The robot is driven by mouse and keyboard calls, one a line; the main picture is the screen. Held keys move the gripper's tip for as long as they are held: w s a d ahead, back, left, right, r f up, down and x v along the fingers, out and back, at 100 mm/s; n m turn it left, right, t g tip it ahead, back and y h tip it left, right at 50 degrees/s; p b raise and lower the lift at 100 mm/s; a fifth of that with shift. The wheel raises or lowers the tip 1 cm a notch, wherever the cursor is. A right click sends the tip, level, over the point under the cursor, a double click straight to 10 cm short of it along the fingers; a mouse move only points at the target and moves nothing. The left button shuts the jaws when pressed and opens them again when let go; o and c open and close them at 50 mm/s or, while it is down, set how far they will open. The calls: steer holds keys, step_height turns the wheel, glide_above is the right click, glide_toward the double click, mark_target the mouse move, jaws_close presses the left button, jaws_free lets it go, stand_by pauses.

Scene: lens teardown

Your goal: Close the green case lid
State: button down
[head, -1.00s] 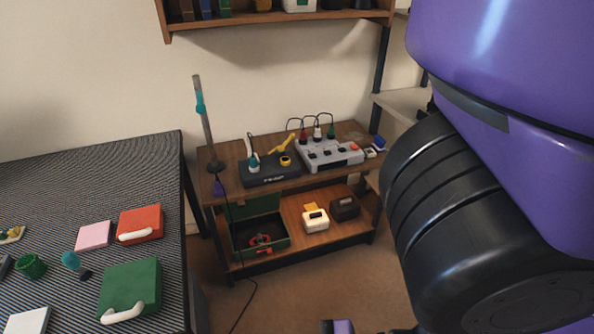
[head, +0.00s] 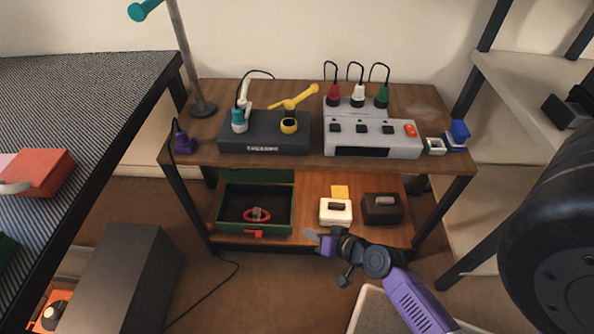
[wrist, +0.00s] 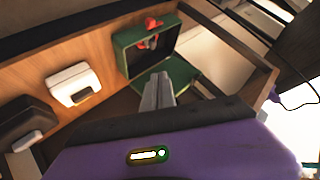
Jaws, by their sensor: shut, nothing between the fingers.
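The green case (head: 224,211) stands open on the lower shelf of the wooden unit. Its lid (head: 262,176) is raised at the back, partly hidden under the upper shelf. A red ring-like item (head: 257,214) lies in the dark inside. My gripper (head: 313,236) is shut and empty, just in front of the shelf, right of the case and apart from it. In the wrist view, the case (wrist: 125,56) and its raised lid (wrist: 190,82) lie beyond my closed fingers (wrist: 160,88), whose tips overlap the lid's near part in the picture.
A white box (head: 335,216) and a dark box (head: 382,212) stand right of the case. The upper shelf (head: 300,168) overhangs it and holds a grey power unit (head: 372,140). A striped table (head: 80,105) is at left. A cable lies on the floor.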

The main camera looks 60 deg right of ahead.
steer(key=w+d+f+m+t+b, duration=0.25)
steer(key=w+d+b, duration=0.2)
steer(key=d, duration=0.35)
steer(key=w+d+f+m+t+b, duration=0.1)
steer(key=w+d+f+m+b, duration=0.25)
steer(key=d+b, duration=0.3)
steer(key=d+r+m+t+h+b, duration=0.15)
steer(key=d+r+t+b, duration=0.4)
steer(key=d, duration=0.65)
steer(key=b+x, duration=0.2)
steer(key=x, duration=0.8)
steer(key=shift+s+a+f+g+b, duration=0.1)
steer(key=shift+a+g+b, duration=0.05)
steer(key=shift+a, duration=0.5)
steer(key=shift+s+a+f+g+b, duration=0.1)
steer(key=shift+a+f+b, duration=0.1)
steer(key=shift+a, duration=0.4)
steer(key=shift+s+a+f+g+b, duration=0.1)
steer(key=shift+a+g+b, duration=0.05)
steer(key=shift+a, duration=0.5)
steer(key=shift+a, duration=0.1)
